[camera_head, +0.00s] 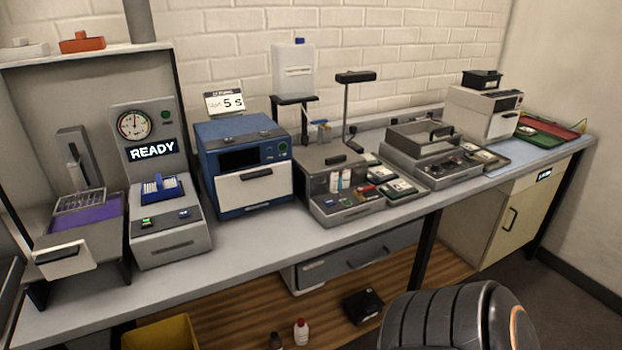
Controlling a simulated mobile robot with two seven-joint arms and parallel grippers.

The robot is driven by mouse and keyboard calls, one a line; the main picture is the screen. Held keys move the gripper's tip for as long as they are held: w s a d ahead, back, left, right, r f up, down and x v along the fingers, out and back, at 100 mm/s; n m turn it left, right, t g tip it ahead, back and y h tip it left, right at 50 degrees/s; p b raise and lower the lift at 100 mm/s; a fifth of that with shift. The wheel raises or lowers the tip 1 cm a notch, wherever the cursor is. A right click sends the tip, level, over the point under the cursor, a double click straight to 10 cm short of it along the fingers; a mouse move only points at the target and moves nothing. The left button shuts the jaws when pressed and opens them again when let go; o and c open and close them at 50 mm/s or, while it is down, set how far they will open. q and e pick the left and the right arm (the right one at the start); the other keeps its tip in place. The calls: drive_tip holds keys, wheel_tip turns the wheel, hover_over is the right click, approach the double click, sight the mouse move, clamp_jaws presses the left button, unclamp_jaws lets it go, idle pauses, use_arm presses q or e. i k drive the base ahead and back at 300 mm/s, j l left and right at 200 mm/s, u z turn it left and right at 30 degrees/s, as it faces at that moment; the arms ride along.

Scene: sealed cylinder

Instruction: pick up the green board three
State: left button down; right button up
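A flat green board or tray (548,131) lies at the far right end of the bench, beside a white box-shaped machine. Neither of my grippers is in view.
The long grey bench (265,240) carries a machine showing READY (153,150), a blue oven-like box (243,165) and several grey instruments. A blue mat (535,152) lies before the green piece. A yellow bin (160,335) and bottles stand below.

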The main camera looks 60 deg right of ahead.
sight(395, 189)
drive_tip(key=z, duration=2.5)
drive_tip(key=l+u, duration=0.1)
drive_tip(key=u, duration=0.3)
drive_tip(key=i+l+u, duration=0.1)
drive_tip(key=u, duration=0.25)
drive_tip(key=l+u, duration=0.2)
drive_tip(key=u, duration=0.2)
drive_tip(key=l+u, duration=0.25)
drive_tip(key=l, duration=0.2)
drive_tip(key=i+l+u, duration=0.1)
drive_tip(key=l+u, duration=0.2)
drive_tip(key=l, duration=0.15)
drive_tip(key=l+u, duration=0.1)
drive_tip(key=l, duration=0.8)
drive_tip(key=k+l+u, duration=0.15)
drive_tip(key=l, duration=0.75)
